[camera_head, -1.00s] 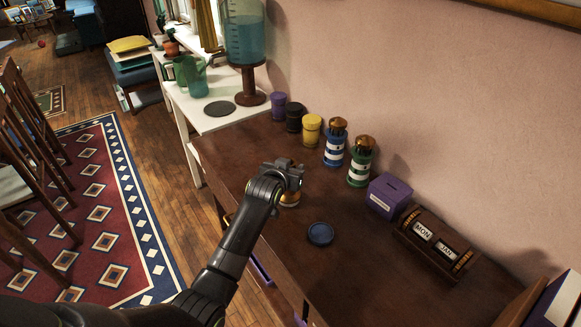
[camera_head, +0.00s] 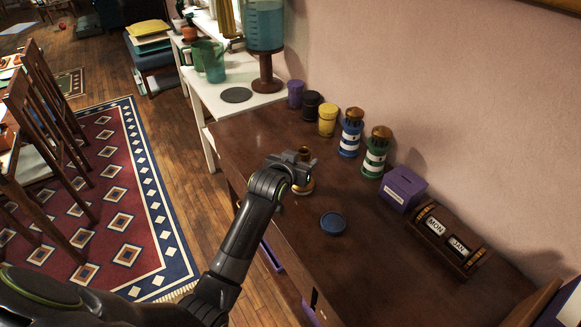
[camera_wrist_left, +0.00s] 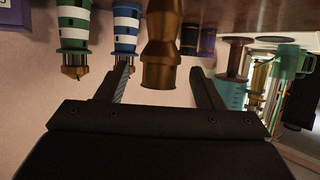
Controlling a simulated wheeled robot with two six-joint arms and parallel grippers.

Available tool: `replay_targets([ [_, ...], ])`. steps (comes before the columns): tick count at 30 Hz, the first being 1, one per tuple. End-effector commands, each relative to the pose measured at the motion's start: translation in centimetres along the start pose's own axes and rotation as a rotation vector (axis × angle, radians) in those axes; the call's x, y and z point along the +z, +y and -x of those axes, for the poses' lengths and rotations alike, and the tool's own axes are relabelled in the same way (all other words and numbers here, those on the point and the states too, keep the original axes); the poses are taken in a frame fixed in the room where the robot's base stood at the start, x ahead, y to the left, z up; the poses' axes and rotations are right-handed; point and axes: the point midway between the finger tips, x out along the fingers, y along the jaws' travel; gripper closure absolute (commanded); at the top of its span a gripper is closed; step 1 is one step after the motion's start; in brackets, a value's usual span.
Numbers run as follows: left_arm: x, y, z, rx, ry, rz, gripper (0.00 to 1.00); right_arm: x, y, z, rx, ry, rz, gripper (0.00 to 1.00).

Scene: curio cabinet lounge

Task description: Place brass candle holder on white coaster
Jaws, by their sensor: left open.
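The brass candle holder (camera_head: 306,187) stands on the brown desk, mostly hidden behind my left gripper (camera_head: 294,165) in the head view. In the left wrist view, which looks upside down, the brass holder (camera_wrist_left: 161,48) shows between the two spread fingers of my left gripper (camera_wrist_left: 160,75). The fingers are open, one on each side of it in the picture, with a gap on both sides. I see no white coaster. A blue round disc (camera_head: 333,223) lies on the desk just in front of the gripper. My right gripper is out of view.
Along the wall stand purple, black and yellow jars (camera_head: 327,121), blue-striped (camera_head: 350,135) and green-striped lighthouses (camera_head: 376,154), a purple box (camera_head: 403,190) and a calendar block (camera_head: 445,240). A dark grey disc (camera_head: 236,95) lies on the white table. The desk's front right is clear.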

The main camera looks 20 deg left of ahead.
Motion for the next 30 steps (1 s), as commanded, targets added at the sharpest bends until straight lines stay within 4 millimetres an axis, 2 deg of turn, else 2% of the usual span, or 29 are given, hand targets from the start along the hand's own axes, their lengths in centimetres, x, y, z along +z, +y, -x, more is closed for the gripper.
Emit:
replay_targets([
  [6,0.1,0.0,3.4,0.0,0.0,0.001,0.39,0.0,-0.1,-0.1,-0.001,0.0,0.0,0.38],
  [13,0.0,0.0,5.9,0.0,0.0,0.001,0.39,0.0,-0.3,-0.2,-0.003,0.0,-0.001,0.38],
  [19,0.0,0.0,6.6,0.0,0.0,0.001,0.39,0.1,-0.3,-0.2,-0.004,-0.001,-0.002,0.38],
  [30,0.0,0.0,6.6,0.0,0.0,0.0,0.39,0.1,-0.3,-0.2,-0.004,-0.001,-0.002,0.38],
])
